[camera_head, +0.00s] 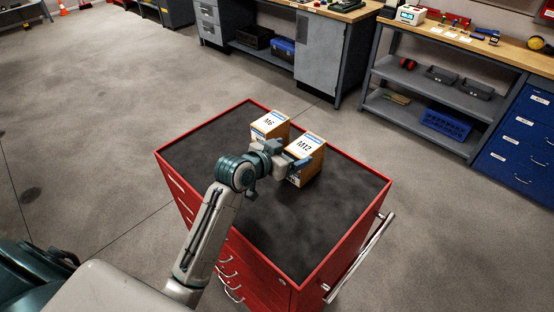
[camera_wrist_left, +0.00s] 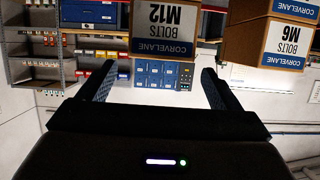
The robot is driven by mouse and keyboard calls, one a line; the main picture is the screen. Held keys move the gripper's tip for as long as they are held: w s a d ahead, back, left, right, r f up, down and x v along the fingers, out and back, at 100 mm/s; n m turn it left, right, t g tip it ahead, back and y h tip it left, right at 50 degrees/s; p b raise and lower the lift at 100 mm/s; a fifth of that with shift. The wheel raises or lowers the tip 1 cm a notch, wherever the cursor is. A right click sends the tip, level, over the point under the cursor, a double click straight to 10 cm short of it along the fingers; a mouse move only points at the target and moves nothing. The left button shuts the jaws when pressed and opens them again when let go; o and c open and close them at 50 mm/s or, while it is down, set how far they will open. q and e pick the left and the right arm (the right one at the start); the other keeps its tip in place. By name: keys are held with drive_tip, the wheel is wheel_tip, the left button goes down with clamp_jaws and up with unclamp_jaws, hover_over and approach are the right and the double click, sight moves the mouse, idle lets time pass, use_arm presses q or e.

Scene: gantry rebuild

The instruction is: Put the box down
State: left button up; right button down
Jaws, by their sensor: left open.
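A cardboard box labelled M12 (camera_head: 311,146) stands upright on the dark top of a red tool cabinet (camera_head: 345,250). In the left wrist view the M12 box (camera_wrist_left: 166,30) appears upside down, between the lines of the two fingers, with a gap on each side. My left gripper (camera_head: 288,156) is open, close in front of that box; head-view overlap hides whether it touches. A second box labelled M6 (camera_head: 268,124) stands beside it, and also shows at the upper right of the wrist view (camera_wrist_left: 286,43). My right gripper is not in view.
The cabinet top is bare around the boxes, with a raised red rim. A push handle (camera_head: 360,258) runs along its right side. Workbenches (camera_head: 440,90) with shelves and a blue drawer unit (camera_head: 522,135) stand beyond. Open floor (camera_head: 90,110) lies to the left.

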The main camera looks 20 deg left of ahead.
use_arm(q)
drive_tip(key=b+v, duration=0.1)
drive_tip(key=v, duration=0.5)
idle(0.7)
drive_tip(key=shift+o, duration=0.4)
drive_tip(key=shift+s, duration=0.1)
idle(0.5)
